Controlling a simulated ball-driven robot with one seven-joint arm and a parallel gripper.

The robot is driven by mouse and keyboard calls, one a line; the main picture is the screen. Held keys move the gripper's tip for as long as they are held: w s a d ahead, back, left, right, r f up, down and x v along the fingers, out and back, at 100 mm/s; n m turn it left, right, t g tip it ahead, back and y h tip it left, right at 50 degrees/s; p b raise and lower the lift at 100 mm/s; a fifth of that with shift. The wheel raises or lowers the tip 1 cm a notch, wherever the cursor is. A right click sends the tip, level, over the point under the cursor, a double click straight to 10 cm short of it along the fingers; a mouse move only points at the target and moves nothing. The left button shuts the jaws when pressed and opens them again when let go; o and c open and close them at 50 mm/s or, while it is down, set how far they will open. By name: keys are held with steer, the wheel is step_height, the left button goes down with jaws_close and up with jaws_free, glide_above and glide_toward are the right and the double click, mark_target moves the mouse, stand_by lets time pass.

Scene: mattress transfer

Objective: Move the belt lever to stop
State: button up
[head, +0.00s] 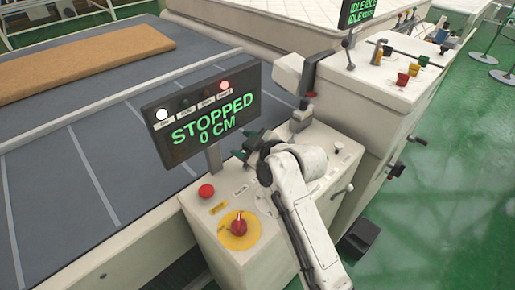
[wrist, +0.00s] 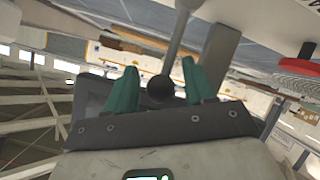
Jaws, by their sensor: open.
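My gripper (head: 256,140) is over the control console, its green fingers just right of the display's lower edge. In the wrist view, a grey rod with a black ball knob (wrist: 161,90) shows between the two spread fingers (wrist: 164,82); it looks like the belt lever. I cannot tell whether either finger touches it. In the head view this lever is hidden or hard to make out behind my gripper and arm. The display (head: 205,118) reads "STOPPED 0 CM" in green, with a white lamp and a red lamp lit above the text.
The console (head: 205,232) also carries a red button (head: 206,190) and a red knob on a yellow disc (head: 239,228). A grey lever (head: 302,110) stands behind my arm. Green floor (head: 450,220) is open at right.

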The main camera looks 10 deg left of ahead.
steer(key=b+v, duration=0.1)
steer(key=v, duration=0.8)
steer(key=shift+s+d, duration=0.2)
steer(key=shift+s, duration=0.1)
